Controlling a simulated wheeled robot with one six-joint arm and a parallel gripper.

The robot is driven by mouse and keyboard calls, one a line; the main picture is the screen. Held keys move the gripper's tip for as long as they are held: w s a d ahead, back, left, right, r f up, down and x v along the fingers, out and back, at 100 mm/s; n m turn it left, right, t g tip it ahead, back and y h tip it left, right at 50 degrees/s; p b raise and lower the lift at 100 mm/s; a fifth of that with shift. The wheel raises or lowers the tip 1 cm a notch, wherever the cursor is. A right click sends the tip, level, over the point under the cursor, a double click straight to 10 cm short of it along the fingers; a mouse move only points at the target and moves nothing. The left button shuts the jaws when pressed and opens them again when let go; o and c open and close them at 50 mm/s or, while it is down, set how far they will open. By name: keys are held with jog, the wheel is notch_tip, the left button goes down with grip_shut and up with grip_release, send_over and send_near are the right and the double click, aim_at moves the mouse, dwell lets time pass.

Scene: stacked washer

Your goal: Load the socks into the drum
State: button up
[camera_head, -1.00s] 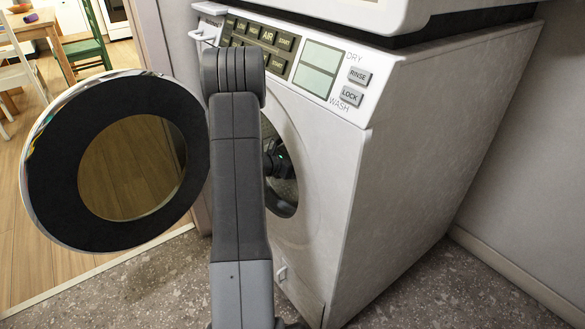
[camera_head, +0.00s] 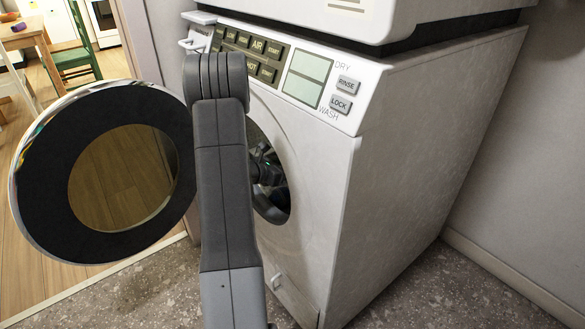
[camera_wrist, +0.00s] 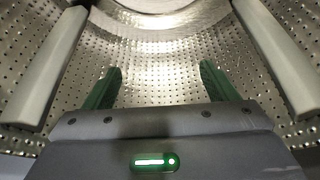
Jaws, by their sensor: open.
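The washer (camera_head: 310,170) stands in front of me with its round door (camera_head: 50,175) swung open to the left. My arm reaches in through the door opening, and part of my wrist shows inside it in the head view. In the wrist view, my gripper (camera_wrist: 162,85) is inside the perforated metal drum (camera_wrist: 180,48). Its two green fingers are apart with nothing between them. No socks show in any view. The lower drum is hidden behind the gripper body in the wrist view.
Two pale drum paddles (camera_wrist: 52,65) and (camera_wrist: 275,55) flank my gripper. The control panel (camera_head: 262,52) is above the opening. A wall is at the right. Speckled floor (camera_head: 150,290) lies in front, and a green chair (camera_head: 75,60) stands in the room behind.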

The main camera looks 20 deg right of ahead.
jog(key=p+v, duration=0.3)
jog(key=v, duration=0.8)
jog(key=shift+a+r, duration=0.2)
jog(key=shift+a, duration=0.1)
jog(key=f+b+x, duration=0.1)
jog(key=b+x, duration=0.2)
jog(key=x, duration=0.7)
jog(key=shift+f, duration=0.25)
jog(key=shift+s+d, duration=0.1)
